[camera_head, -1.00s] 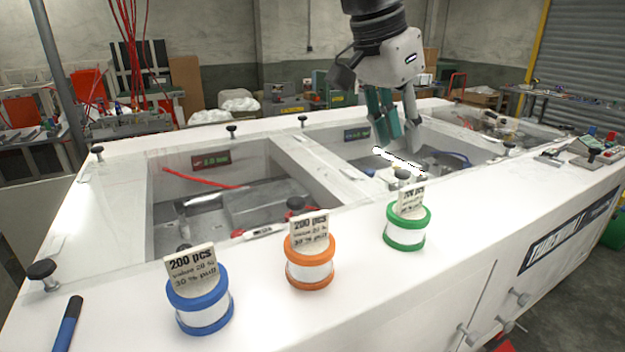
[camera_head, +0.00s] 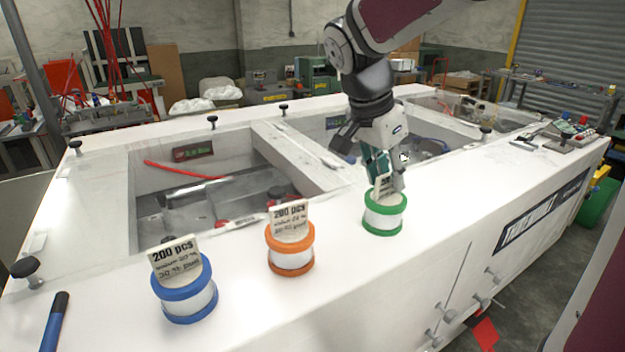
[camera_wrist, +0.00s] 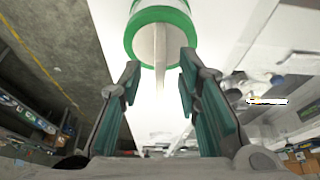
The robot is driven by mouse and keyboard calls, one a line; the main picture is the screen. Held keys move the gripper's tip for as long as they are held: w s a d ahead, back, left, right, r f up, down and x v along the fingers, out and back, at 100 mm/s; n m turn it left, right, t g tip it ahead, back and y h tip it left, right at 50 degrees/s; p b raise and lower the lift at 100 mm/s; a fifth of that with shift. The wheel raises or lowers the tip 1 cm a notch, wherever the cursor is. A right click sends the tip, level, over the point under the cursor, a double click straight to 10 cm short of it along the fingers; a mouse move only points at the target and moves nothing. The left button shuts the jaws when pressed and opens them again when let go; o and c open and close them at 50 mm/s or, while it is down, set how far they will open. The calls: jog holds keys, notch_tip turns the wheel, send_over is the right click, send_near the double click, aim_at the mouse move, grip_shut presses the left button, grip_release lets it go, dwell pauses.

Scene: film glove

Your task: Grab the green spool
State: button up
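The green spool (camera_head: 384,212) stands upright on the white machine top, at the right end of a row of three spools. It has green rims, a white middle and a paper label sticking up from it. My gripper (camera_head: 388,178) is just above and behind it, pointing down, with its fingers close to the label. In the wrist view the green spool (camera_wrist: 160,28) is at the top centre, beyond the fingertips. My gripper (camera_wrist: 160,75) is open there, with the label between or just past the fingertips; I cannot tell which.
An orange spool (camera_head: 290,249) and a blue spool (camera_head: 187,292) stand to the left on the same machine top (camera_head: 330,290). A blue marker (camera_head: 54,322) lies at the far left. Black knobs stick up along the clear cover's edges. The top right of the green spool is free.

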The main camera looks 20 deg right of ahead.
jog(key=shift+x, duration=0.9)
grip_shut()
